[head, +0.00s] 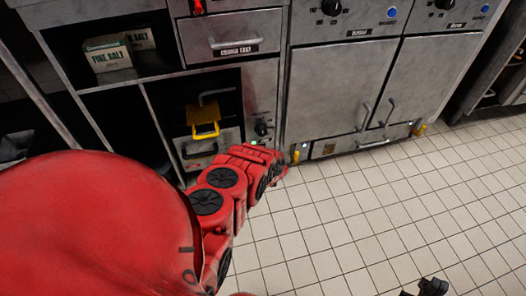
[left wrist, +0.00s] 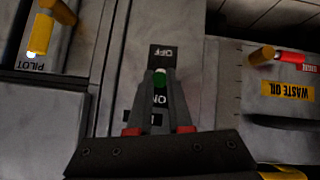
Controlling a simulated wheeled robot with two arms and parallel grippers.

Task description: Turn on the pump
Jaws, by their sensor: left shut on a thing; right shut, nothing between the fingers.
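In the left wrist view my left gripper (left wrist: 160,88) points at a grey panel. Its two fingers are shut on a small pump switch (left wrist: 160,76) with a pale tip and green below it. An upside-down OFF label (left wrist: 161,57) is beyond the fingertips. An ON label (left wrist: 161,98) shows between the fingers. The fingers hide much of the switch, so I cannot tell its setting. In the head view my red left arm reaches to the low cabinet and hides the left gripper. My right gripper (head: 432,287) is shut and empty above the floor at the bottom edge.
A WASTE OIL label (left wrist: 288,91) and a red-and-yellow handle (left wrist: 276,56) are on the right in the left wrist view. A yellow handle (left wrist: 41,32) is by the PILOT label. In the head view, fryer doors (head: 332,92) stand right; the tiled floor (head: 400,205) is clear.

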